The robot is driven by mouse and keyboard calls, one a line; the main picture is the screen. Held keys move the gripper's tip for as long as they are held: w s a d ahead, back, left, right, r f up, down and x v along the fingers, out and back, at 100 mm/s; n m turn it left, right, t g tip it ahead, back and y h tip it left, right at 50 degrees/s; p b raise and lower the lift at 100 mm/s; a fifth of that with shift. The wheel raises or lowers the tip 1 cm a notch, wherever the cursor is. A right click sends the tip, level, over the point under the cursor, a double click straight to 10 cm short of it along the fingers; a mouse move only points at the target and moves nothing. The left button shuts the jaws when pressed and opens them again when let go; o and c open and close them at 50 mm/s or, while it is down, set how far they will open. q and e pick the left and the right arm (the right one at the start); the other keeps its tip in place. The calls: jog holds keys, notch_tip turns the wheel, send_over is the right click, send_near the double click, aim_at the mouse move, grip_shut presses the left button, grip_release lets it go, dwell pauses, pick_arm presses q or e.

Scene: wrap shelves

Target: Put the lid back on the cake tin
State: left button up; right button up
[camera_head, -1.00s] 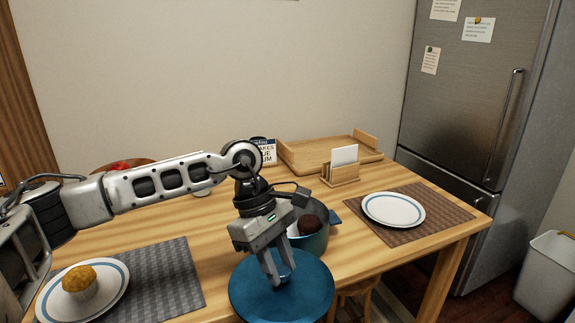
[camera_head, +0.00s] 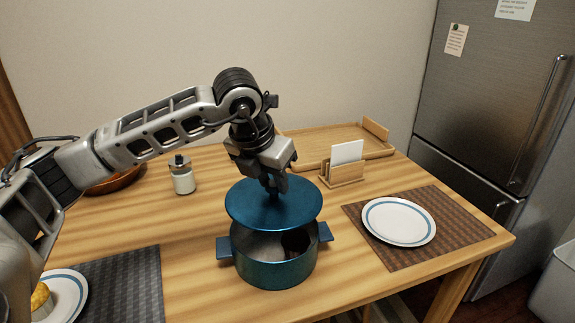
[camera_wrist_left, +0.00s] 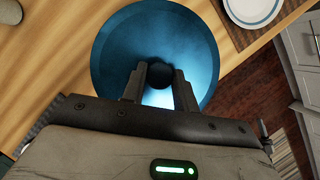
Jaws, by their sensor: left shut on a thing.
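The blue round lid (camera_head: 250,208) is held above the blue cake tin (camera_head: 276,272), roughly level, with a gap between lid and rim. My left gripper (camera_head: 273,187) is shut on the lid's knob. In the left wrist view, the fingers of my left gripper (camera_wrist_left: 160,88) are on either side of the dark knob, and the lid (camera_wrist_left: 115,50) fills the middle. The tin stands on the table with a handle on each side. A dark cake (camera_head: 296,242) shows partly inside it; the lid hides the back of the tin. My right gripper is not in view.
A white plate (camera_head: 398,222) lies on a brown mat (camera_head: 450,218) to the right. A plate with a muffin (camera_head: 40,298) is at front left. A jar (camera_head: 182,176), napkin holder (camera_head: 345,174) and wooden tray (camera_head: 305,146) stand behind.

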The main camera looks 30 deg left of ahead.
aim_at(269, 200)
pick_arm(q)
jog(key=shift+w+f, duration=0.1)
jog(key=shift+s+f+b, duration=0.3)
jog(key=shift+f+b, duration=0.05)
jog(key=shift+b, duration=0.05)
jog(key=shift+f, duration=0.35)
notch_tip(269, 200, down, 2)
jog(key=shift+f+b, duration=0.25)
jog(key=shift+b, duration=0.7)
jog(key=shift+f+b, duration=0.75)
jog(key=shift+f, duration=0.35)
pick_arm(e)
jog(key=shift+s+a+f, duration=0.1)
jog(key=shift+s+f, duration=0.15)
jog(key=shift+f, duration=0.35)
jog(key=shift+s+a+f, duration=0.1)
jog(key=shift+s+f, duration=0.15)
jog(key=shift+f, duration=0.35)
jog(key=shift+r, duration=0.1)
pick_arm(q)
jog(key=shift+r+b, duration=0.1)
jog(key=shift+b, duration=0.25)
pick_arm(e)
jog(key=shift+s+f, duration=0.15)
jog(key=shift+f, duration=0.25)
